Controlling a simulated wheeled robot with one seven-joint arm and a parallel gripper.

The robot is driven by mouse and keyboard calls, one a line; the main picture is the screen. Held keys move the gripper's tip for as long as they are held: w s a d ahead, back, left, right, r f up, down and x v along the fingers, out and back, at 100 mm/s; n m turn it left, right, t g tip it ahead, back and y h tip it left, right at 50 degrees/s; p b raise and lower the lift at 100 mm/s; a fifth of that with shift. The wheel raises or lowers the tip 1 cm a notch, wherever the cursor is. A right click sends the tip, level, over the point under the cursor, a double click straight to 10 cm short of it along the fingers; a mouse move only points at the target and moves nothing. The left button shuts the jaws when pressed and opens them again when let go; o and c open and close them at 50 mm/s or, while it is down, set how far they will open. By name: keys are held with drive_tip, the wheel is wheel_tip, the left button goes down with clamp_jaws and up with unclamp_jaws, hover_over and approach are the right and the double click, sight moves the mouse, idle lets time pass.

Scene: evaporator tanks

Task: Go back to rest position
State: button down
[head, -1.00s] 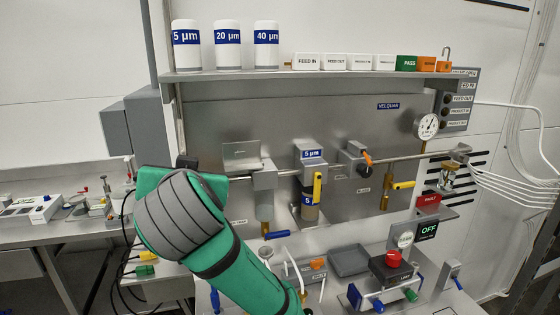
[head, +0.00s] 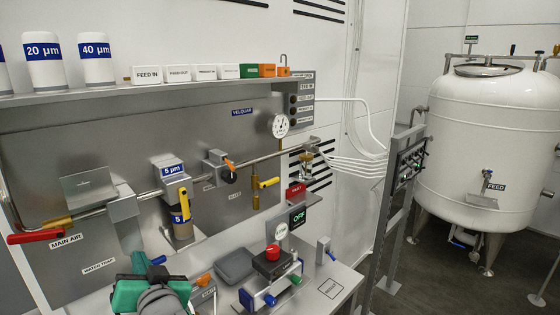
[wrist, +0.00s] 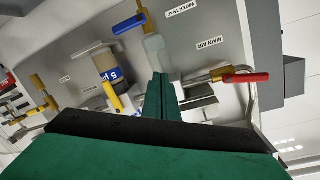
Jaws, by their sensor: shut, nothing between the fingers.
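My gripper (wrist: 160,92) shows in the wrist view, with its green fingers together and nothing between them. It points toward the grey panel, near the water trap (wrist: 155,48) and the red-handled main air valve (wrist: 240,77). I cannot tell whether the fingers touch anything.
The panel carries a 5 µm filter (head: 180,228), a pressure gauge (head: 279,126) and valves.

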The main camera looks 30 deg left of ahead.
drive_tip(key=w+d+f+m+t+h, duration=0.4)
drive_tip(key=d+f, duration=1)
drive_tip(key=w+d+f+m+t+h, duration=0.3)
drive_tip(key=d+f+m+t, duration=0.1)
drive_tip(key=d+f, duration=1)
drive_tip(key=s+d+f+m+t+h, duration=0.1)
drive_tip(key=s+d+f+h, duration=0.2)
drive_tip(key=s+d, duration=0.35)
drive_tip(key=s+d+f+t+h, duration=0.1)
drive_tip(key=s+d+f+h, duration=0.15)
drive_tip(key=d, duration=0.65)
drive_tip(key=s+d+h, duration=0.3)
drive_tip(key=s+d, duration=0.6)
drive_tip(key=s, duration=0.4)
drive_tip(key=shift+s+n, duration=0.35)
drive_tip(key=shift+n, duration=0.05)
drive_tip(key=shift+w, duration=0.15)
